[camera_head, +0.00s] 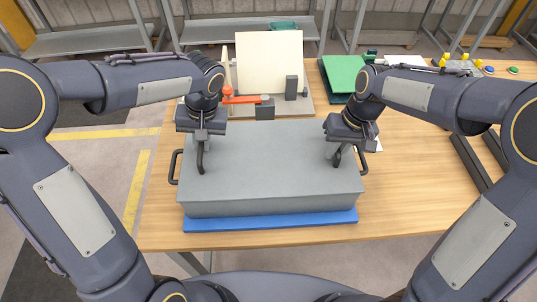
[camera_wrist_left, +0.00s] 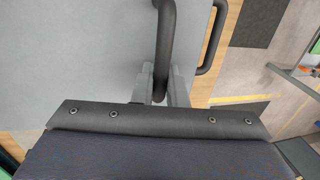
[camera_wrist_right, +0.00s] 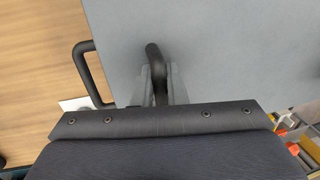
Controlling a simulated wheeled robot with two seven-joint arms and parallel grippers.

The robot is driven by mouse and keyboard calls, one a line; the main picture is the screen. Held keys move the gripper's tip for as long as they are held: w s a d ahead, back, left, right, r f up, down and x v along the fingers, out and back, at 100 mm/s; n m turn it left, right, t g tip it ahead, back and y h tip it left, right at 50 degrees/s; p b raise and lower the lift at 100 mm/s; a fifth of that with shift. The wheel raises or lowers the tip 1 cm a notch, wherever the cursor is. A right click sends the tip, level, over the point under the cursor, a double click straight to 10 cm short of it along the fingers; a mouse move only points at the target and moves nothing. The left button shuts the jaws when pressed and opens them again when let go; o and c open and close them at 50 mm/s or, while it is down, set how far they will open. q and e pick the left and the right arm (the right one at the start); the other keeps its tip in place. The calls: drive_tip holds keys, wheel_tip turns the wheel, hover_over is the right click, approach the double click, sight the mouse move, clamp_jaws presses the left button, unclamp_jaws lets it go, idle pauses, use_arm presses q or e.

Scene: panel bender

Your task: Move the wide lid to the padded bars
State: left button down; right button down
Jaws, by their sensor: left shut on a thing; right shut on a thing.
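The wide grey lid (camera_head: 265,165) lies flat above a blue base (camera_head: 270,220) at the front of the table. My left gripper (camera_head: 201,142) is shut on the lid's left top handle, a dark bar (camera_wrist_left: 166,40). My right gripper (camera_head: 345,146) is shut on the right top handle, which also shows in the right wrist view (camera_wrist_right: 156,65). Looped side handles stick out at the left (camera_head: 174,167) and right (camera_head: 361,160); I cannot tell whether they belong to the lid. The padded bars, two dark parallel strips (camera_head: 469,161), lie on the table at the right, partly hidden by my right arm.
Behind the lid stand a cream panel (camera_head: 270,62) and an orange-red tool (camera_head: 240,98). A green panel (camera_head: 343,74) is behind my right gripper. Coloured buttons and yellow-topped parts (camera_head: 465,62) are at the back right. Bare wood (camera_head: 415,185) lies between lid and bars.

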use_arm(q)
drive_tip(key=shift+r, duration=0.2)
use_arm(e)
drive_tip(key=shift+r, duration=0.2)
